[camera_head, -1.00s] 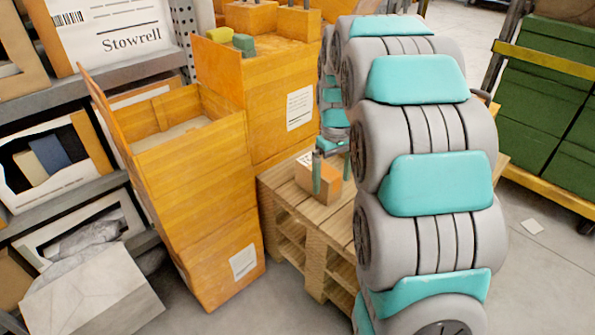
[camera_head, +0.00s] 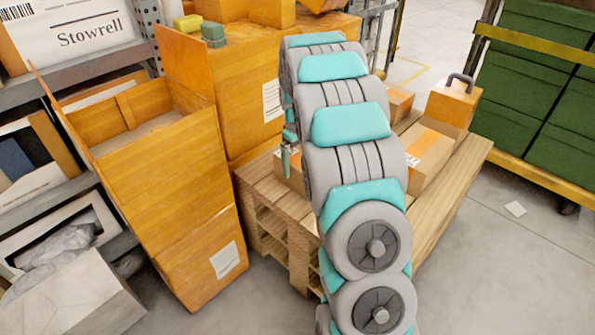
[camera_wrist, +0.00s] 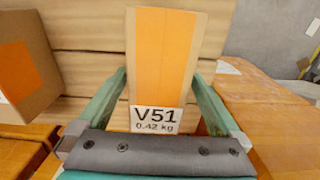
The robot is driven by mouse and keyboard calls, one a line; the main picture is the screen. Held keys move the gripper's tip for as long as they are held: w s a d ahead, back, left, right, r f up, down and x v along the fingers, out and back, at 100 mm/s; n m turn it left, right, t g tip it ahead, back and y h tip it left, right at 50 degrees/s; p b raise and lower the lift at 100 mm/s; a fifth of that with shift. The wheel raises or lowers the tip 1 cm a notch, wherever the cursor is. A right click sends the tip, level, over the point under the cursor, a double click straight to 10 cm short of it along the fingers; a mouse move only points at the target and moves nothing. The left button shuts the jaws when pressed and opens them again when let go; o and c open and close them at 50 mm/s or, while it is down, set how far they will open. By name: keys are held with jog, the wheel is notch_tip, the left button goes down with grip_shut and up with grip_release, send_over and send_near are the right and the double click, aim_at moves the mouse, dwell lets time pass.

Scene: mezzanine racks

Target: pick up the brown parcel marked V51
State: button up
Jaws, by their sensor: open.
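The brown parcel marked V51 (camera_wrist: 165,60) has a broad orange strip and a white label reading V51 and 0.42 kg. In the wrist view it lies upright in the picture between the two green fingers of my gripper (camera_wrist: 160,78), which is open. Slim gaps seem to show beside the parcel, but contact is hard to judge. In the head view my arm hides most of the gripper; one finger shows by a brown parcel (camera_head: 284,172) on the pallet, whose marking is not visible there.
The wooden pallet (camera_head: 452,170) also bears a taped parcel (camera_head: 432,155) and a box with a handle (camera_head: 455,103). Tall orange-brown boxes (camera_head: 165,165) stand close on the left. Green crates (camera_head: 535,85) on a yellow-edged rack stand at right. Grey floor (camera_head: 500,260) is free at front right.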

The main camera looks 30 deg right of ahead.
notch_tip(320, 180, down, 3)
jog(key=shift+d+f, duration=0.1)
jog(key=shift+f, duration=0.1)
jog(key=shift+c, duration=0.4)
grip_shut()
dwell(0.3)
